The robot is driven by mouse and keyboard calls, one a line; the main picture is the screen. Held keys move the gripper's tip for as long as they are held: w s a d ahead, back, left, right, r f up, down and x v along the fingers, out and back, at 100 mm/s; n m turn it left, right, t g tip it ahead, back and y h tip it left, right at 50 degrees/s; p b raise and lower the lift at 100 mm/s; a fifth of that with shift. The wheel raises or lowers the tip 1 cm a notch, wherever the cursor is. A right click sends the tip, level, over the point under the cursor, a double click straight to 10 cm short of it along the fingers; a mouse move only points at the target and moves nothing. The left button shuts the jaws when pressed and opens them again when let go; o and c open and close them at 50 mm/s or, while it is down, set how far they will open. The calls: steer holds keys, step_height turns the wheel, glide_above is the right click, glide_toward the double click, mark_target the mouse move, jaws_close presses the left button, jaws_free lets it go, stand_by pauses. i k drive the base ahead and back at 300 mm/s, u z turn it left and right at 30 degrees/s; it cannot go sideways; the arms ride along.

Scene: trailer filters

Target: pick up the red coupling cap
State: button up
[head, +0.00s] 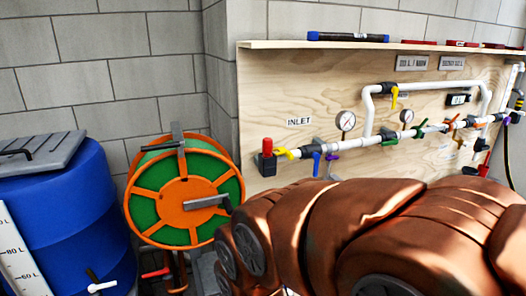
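A red cylinder (267,147) sits upright on a dark block at the left, inlet end of the pipe run; it may be the red coupling cap, but I cannot tell for sure. Small red items (462,43) also lie on the shelf at the top right, too small to make out. My gripper is not in view, and nothing is seen held.
A plywood board (275,80) carries white pipes, gauges (345,121) and coloured valves, under a shelf (270,44) with a blue-black tube (347,37). An orange-green hose reel (165,206) and blue barrel (75,185) stand left. The board's lower right is hidden.

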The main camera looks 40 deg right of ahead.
mark_target(267, 142)
steer(key=u, duration=2.8)
steer(key=k, duration=1.35)
steer(key=z, duration=1.45)
